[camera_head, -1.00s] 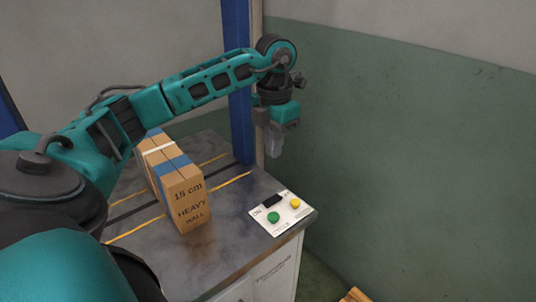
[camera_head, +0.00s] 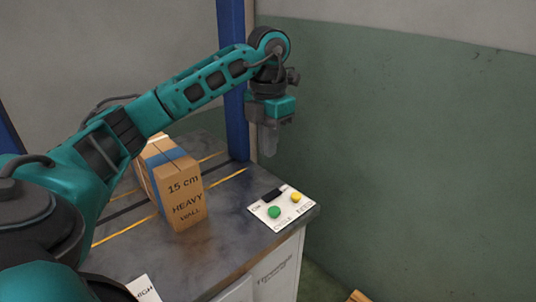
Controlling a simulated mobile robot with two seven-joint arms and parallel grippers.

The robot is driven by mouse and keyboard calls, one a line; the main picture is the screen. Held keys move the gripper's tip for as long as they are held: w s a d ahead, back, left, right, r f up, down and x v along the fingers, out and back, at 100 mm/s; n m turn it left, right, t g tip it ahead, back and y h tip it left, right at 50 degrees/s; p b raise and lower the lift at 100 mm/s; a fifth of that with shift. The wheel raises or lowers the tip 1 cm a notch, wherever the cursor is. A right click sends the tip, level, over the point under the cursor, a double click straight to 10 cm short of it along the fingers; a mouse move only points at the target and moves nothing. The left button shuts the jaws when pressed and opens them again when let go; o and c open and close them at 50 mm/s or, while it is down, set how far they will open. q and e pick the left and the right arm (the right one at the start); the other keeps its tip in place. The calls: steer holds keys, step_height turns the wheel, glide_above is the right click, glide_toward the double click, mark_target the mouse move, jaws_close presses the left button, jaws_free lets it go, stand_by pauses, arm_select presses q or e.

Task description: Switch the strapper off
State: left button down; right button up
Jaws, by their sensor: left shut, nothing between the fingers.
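The strapper's control panel (camera_head: 283,209) is a white plate at the right front corner of the dark table. It carries a black rocker switch (camera_head: 272,195) marked ON at its left end, a green button (camera_head: 274,212) and a yellow button (camera_head: 295,197). Which way the rocker is tipped is too small to tell. My left gripper (camera_head: 269,152) points down with its fingers shut and empty, above and behind the panel and clear of it. My right gripper is out of view.
A cardboard box (camera_head: 174,184) marked "15 cm HEAVY WALL" with a blue band and a white strap stands on the strapper table (camera_head: 232,236), left of the panel. A blue post (camera_head: 234,115) rises behind. A white card (camera_head: 144,289) shows at the front edge.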

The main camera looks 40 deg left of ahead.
mark_target(268, 197)
arm_select(q)
step_height(268, 197, down, 12)
steer(key=b, duration=0.2)
steer(key=shift+b, duration=0.3)
